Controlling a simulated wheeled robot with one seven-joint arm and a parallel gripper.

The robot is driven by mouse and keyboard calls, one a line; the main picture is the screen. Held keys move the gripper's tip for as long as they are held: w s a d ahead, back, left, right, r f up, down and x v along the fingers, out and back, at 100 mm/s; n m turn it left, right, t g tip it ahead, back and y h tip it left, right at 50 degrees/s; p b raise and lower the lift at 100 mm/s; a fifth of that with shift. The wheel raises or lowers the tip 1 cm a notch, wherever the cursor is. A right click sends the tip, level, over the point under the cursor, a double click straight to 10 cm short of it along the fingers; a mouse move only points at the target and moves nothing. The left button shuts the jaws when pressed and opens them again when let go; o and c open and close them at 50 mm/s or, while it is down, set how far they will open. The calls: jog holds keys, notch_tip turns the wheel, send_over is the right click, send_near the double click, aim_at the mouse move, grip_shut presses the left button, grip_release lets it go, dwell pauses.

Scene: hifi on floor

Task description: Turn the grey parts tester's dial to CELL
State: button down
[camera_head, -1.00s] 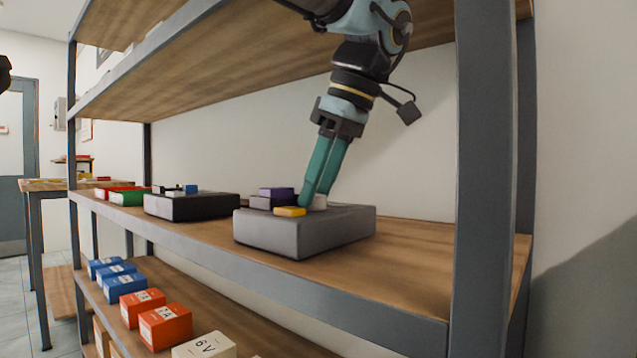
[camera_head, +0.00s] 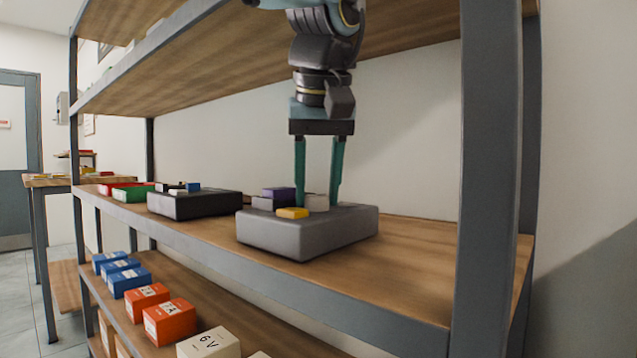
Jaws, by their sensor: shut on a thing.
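The grey parts tester (camera_head: 305,237) sits on the middle shelf, near its front edge. A pale dial (camera_head: 317,202) stands on top of it towards the back right. The left fingertip is partly hidden behind the tester's top parts. The dial's markings, including CELL, cannot be read from here.
A black device (camera_head: 194,206) stands left of the tester, with green (camera_head: 130,194) and red bins beyond it. A grey post (camera_head: 487,180) stands at the right. Several boxes, including orange ones (camera_head: 169,323), line the lower shelf.

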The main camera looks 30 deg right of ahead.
jog(key=m+g+p, duration=0.1)
jog(key=m, duration=0.2)
jog(key=m+h+p, duration=0.1)
jog(key=m, duration=0.2)
jog(key=shift+w+a+r+g+h+p, duration=0.2)
jog(key=shift+g+h+p, duration=0.1)
jog(key=shift+g, duration=0.1)
jog(key=m+g+p, duration=0.1)
jog(key=m, duration=0.4)
jog(key=shift+f+g+h+p, duration=0.15)
jog(key=shift+g+h+p, duration=0.15)
jog(key=shift+g+p, duration=0.1)
jog(key=shift+w+m, duration=0.1)
jog(key=shift+m, duration=0.4)
jog(key=c, duration=0.7)
grip_release()
